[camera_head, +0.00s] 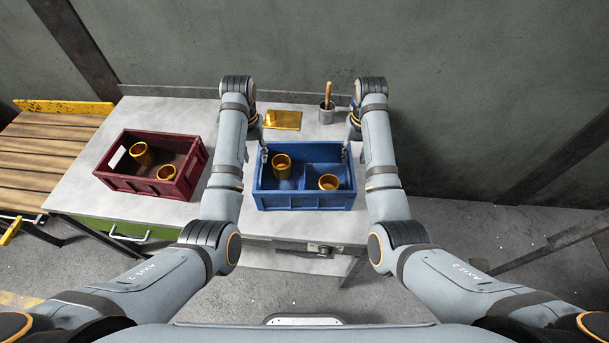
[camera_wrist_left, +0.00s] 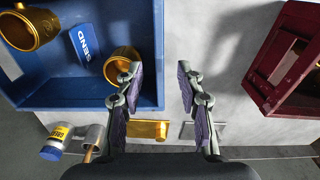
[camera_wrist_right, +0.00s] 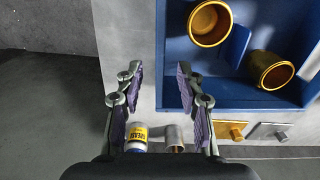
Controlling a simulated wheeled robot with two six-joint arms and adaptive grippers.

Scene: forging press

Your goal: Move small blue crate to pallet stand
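The small blue crate (camera_head: 304,199) stands upright on the grey table, with two gold cups inside. My left gripper (camera_head: 258,152) is at its left side wall; in the left wrist view its open fingers (camera_wrist_left: 157,85) straddle that wall (camera_wrist_left: 158,50), one over the inside and one outside. My right gripper (camera_head: 349,152) is at the right side wall; in the right wrist view its open fingers (camera_wrist_right: 158,85) straddle that wall (camera_wrist_right: 160,50). Neither pair is closed on it. The pallet stand (camera_head: 48,145), wooden slats with a yellow edge, is at the far left.
A dark red crate (camera_head: 125,185) with two gold cups stands on the table (camera_head: 225,130) between the blue crate and the pallet stand. A gold plate (camera_head: 284,120) and a grey pot (camera_head: 326,115) are behind the blue crate. A grease can (camera_wrist_right: 137,137) stands near the pot.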

